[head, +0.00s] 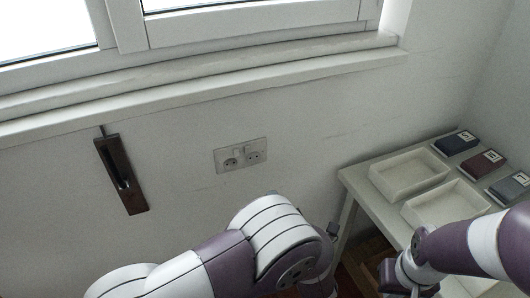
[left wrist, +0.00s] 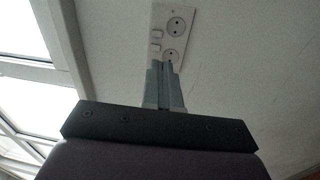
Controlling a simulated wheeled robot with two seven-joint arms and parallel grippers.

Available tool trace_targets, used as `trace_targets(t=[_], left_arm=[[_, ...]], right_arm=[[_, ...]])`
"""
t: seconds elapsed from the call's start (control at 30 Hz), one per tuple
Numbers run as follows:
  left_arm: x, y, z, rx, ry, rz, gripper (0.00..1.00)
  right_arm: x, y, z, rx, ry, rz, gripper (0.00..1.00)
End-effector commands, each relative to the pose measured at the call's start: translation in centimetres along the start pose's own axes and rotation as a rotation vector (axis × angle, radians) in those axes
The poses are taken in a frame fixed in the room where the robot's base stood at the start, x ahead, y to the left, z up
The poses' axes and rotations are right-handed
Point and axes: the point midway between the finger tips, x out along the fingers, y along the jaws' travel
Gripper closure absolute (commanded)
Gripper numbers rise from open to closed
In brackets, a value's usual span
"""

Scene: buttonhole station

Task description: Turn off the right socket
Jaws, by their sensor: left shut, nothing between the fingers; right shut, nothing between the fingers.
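A white double socket plate (head: 240,154) is on the wall below the window. Its right socket (head: 254,156) has a small rocker switch (head: 249,145) above it. In the left wrist view the plate is turned on its side, and the right socket (left wrist: 176,25) is the upper one, its switch (left wrist: 156,34) to its left. The switch position cannot be told. My left gripper (left wrist: 162,67) is shut and empty; its tips overlap the plate's lower end in that view, contact unclear. In the head view my arm hides it. My right gripper (head: 391,276) is shut and empty, low at the right.
A dark narrow holder (head: 121,175) hangs on the wall left of the plate. At right a white table (head: 368,203) bears two shallow trays (head: 408,190) and several small coloured boxes (head: 456,143). The window sill (head: 200,89) juts out above.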

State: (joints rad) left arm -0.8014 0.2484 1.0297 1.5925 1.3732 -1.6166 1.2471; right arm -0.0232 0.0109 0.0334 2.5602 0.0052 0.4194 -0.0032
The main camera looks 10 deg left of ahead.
Motion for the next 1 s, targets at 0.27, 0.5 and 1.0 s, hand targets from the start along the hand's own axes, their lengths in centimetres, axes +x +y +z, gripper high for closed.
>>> trace_targets(t=[0.27, 0.5, 1.0], left_arm=[[0.0, 0.6, -0.2, -0.059, 0.006, 0.027, 1.0], [1.1, 0.7, -0.2, -0.058, 0.008, 0.026, 1.0], [11.2, 1.1, -0.3, -0.057, 0.007, 0.026, 1.0]], right_arm=[[0.0, 0.0, 0.0, 0.0, 0.0, 0.0, 1.0], [-0.3, 0.0, -0.1, 0.0, 0.0, 0.0, 1.0], [-2.3, 0.0, -0.3, 0.0, 0.0, 0.0, 1.0]])
